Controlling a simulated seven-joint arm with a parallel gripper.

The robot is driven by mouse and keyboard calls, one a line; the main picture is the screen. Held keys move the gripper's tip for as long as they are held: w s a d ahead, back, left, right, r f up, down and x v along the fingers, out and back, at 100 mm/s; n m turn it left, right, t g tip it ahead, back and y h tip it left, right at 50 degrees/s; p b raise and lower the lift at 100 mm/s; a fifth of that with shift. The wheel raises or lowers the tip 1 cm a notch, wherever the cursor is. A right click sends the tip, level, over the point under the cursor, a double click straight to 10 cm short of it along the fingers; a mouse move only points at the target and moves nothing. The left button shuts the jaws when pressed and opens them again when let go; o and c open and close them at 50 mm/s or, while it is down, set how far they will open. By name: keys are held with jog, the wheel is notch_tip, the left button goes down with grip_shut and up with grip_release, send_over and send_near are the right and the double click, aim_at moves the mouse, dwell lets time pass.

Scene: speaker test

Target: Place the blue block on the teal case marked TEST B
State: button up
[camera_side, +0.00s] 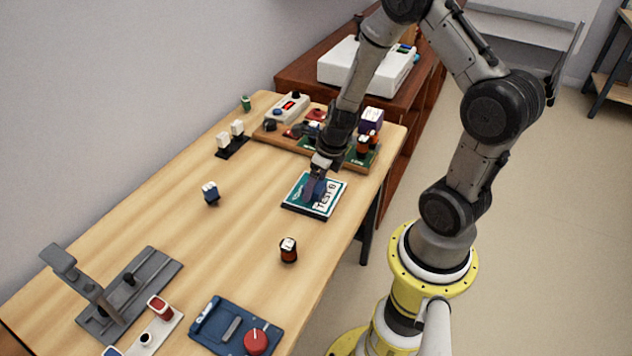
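The teal case marked TEST B (296,203) lies flat on the wooden table, its white label on the right side. A dark blue block (313,188) is at the middle of the case, directly below my gripper (318,172). The block looks to be on or just above the case's top; I cannot tell if it touches. My gripper points down, its fingertips at the block's upper part. The fingers are small and dark here, so whether they grip the block is unclear.
A dark block with an orange band (288,250) stands in front of the case. A blue device with a red knob (235,328) and a grey fixture (130,290) are at the near end. A wooden board with several parts (270,136) lies behind. The table's middle is mostly clear.

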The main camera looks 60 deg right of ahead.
dwell(0.3)
jog(key=s+a+r+n, duration=0.2)
jog(key=r+n, duration=0.1)
jog(key=r, duration=0.5)
jog(key=s+a+r+n, duration=0.15)
jog(key=r+n, duration=0.25)
jog(key=r, duration=0.4)
jog(key=s+a+r+n+t, duration=0.1)
jog(key=s+a+r+n, duration=0.3)
jog(key=n, duration=1)
jog(key=s+a+r+n+t, duration=0.1)
jog(key=s+a+r+n, duration=0.3)
jog(key=n, duration=1.1)
jog(key=shift+s+r, duration=1)
jog(key=shift+s, duration=0.6)
